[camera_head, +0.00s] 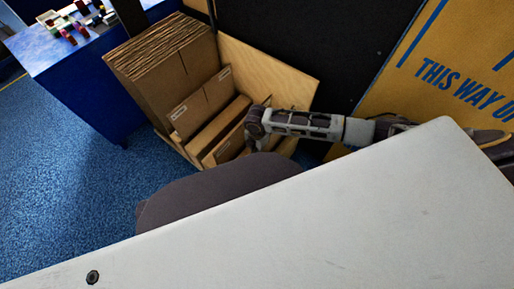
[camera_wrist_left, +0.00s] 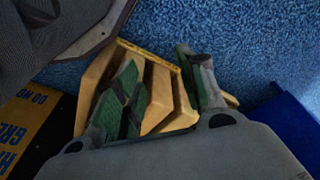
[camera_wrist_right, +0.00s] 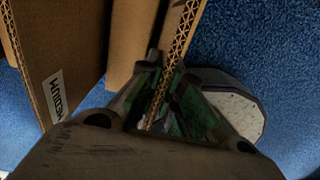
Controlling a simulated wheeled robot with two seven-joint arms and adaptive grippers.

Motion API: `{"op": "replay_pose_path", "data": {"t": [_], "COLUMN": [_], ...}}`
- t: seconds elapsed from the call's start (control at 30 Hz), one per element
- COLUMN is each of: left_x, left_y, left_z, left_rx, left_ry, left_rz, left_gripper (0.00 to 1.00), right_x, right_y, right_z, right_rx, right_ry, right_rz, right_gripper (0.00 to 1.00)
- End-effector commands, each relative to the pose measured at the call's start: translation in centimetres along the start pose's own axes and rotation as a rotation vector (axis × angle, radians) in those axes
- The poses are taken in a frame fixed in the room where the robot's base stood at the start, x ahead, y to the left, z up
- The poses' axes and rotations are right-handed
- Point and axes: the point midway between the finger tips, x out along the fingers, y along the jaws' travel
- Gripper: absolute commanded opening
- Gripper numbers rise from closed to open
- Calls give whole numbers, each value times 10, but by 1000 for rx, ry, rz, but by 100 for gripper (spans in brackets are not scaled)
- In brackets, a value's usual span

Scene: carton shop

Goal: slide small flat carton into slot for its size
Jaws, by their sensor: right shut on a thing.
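A wooden rack (camera_head: 285,82) holds brown flat cartons in slots, with a tall stack (camera_head: 160,70) at the back and lower cartons (camera_head: 205,100) in front. My right gripper (camera_head: 252,132) is at the rack's front right. In the right wrist view the gripper (camera_wrist_right: 167,85) is shut on the edge of a flat carton (camera_wrist_right: 183,28), whose corrugated end shows between the fingers. A piece labelled MEDIUM (camera_wrist_right: 56,97) stands to its left. I cannot tell whether the held carton's lower end is in a slot. My left gripper (camera_wrist_left: 163,88) is open, with the rack (camera_wrist_left: 155,50) beyond its fingers.
A blue table (camera_head: 75,60) with small coloured items stands left of the rack. A black panel (camera_head: 300,35) and a yellow lettered board (camera_head: 440,60) stand behind and right. Blue carpet (camera_head: 60,190) is clear at the left.

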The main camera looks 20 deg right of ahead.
Motion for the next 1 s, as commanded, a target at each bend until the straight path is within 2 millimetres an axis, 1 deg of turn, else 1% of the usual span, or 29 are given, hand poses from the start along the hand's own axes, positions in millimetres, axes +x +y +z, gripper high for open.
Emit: {"op": "replay_pose_path", "data": {"t": [0.3,0.67,1.0], "left_x": [-7,-13,-21], "left_y": [2,5,6], "left_z": [-4,-1,-9], "left_rx": [2,1,3], "left_ry": [22,23,49], "left_rz": [4,12,14], "left_gripper": [40,40,40], "right_x": [16,33,50], "right_y": [0,0,0], "right_z": [0,0,0], "right_rx": [0,0,-1], "right_ry": [0,0,0], "right_rz": [1,1,0], "right_gripper": [0,0,0]}}
